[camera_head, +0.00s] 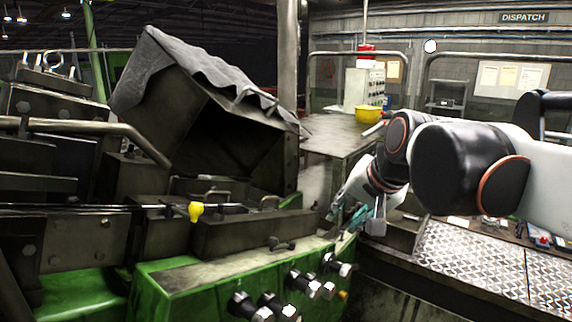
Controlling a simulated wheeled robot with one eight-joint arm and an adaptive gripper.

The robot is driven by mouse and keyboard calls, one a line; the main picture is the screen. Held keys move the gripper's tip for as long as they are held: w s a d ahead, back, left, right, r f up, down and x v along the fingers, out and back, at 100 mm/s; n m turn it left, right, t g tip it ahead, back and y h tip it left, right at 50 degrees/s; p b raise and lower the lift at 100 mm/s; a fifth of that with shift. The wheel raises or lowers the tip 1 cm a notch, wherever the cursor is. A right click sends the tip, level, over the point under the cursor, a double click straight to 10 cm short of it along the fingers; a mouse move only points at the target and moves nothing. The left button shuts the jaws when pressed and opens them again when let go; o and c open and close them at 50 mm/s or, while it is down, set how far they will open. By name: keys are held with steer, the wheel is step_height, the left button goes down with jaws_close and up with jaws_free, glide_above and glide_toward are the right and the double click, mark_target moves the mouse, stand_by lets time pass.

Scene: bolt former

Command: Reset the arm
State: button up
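My arm (455,165), white and black with orange rings, reaches in from the right. My gripper (347,214) is at its end, low and pointing down-left, with teal parts at its fingers. It is beside the right end of the green machine (190,275), close to its edge; I cannot tell whether it touches. The fingers are small and partly overlapped by the wrist, so their opening is unclear. No held object can be made out.
A dark metal hood (205,110) stands open on the machine. Large bolts (310,285) stick out of its front. A tread-plate surface (490,262) lies at lower right.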

steer(key=s+d+f+n+b, duration=0.1)
steer(key=s+f+b, duration=0.3)
steer(key=f, duration=0.6)
steer(key=s+d+f+n+h+b, duration=0.1)
steer(key=s+d+f+b, duration=0.3)
steer(key=s+f, duration=0.4)
steer(key=s+d+f+n+h+b, duration=0.1)
steer(key=s+f+b, duration=0.4)
steer(key=f, duration=0.7)
steer(key=shift+s+d+n, duration=0.65)
steer(key=shift+d+n, duration=0.05)
steer(key=shift+n, duration=0.3)
steer(key=shift+f, duration=0.1)
